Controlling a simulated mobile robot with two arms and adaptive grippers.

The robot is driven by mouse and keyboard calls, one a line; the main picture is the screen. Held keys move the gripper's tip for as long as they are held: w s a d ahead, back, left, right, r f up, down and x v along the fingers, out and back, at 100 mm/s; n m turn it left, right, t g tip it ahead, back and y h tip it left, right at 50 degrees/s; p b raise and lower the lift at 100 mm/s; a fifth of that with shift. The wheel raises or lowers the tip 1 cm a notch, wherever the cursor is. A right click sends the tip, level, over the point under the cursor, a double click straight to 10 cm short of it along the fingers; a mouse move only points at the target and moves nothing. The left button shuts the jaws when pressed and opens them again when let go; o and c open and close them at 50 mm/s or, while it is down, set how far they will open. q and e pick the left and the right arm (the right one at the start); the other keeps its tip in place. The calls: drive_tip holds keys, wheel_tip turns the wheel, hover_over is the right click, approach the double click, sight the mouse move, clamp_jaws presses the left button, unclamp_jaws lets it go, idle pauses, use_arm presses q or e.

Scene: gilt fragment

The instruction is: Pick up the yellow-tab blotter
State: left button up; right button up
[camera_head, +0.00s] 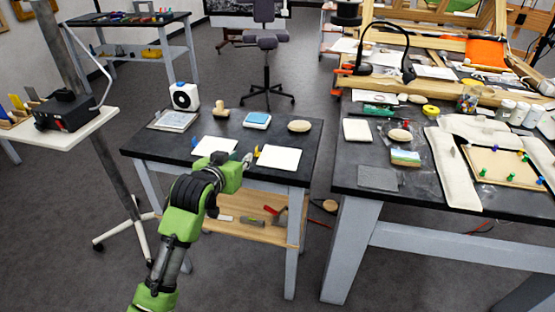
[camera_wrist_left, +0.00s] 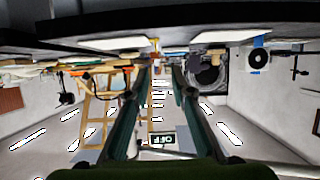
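The yellow-tab blotter (camera_head: 281,159) is a flat white sheet at the front right of the small dark table. Its small yellow tab (camera_head: 257,151) is at its left edge. My left gripper (camera_head: 247,161) is at the table's front edge, just left of this blotter and close to the tab. In the left wrist view, which is upside down, the fingers (camera_wrist_left: 160,68) are apart with nothing held. The yellow tab (camera_wrist_left: 155,43) shows between the fingertips, and whether they touch it I cannot tell. The blotter (camera_wrist_left: 112,43) also shows there, edge-on. My right gripper is out of view.
Another white sheet (camera_head: 214,146) lies to the left on the dark table (camera_head: 262,139). Behind are a glassy plate (camera_head: 173,121), a white device (camera_head: 185,96), a blue-topped block (camera_head: 257,120) and a tan oval pad (camera_head: 299,126). A cluttered bench (camera_head: 344,179) stands at right.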

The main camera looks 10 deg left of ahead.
sight(256, 149)
use_arm(q)
drive_tip(key=x, duration=1.1)
drive_tip(key=shift+w+d+f, duration=0.25)
drive_tip(key=shift+d, duration=0.15)
clamp_jaws()
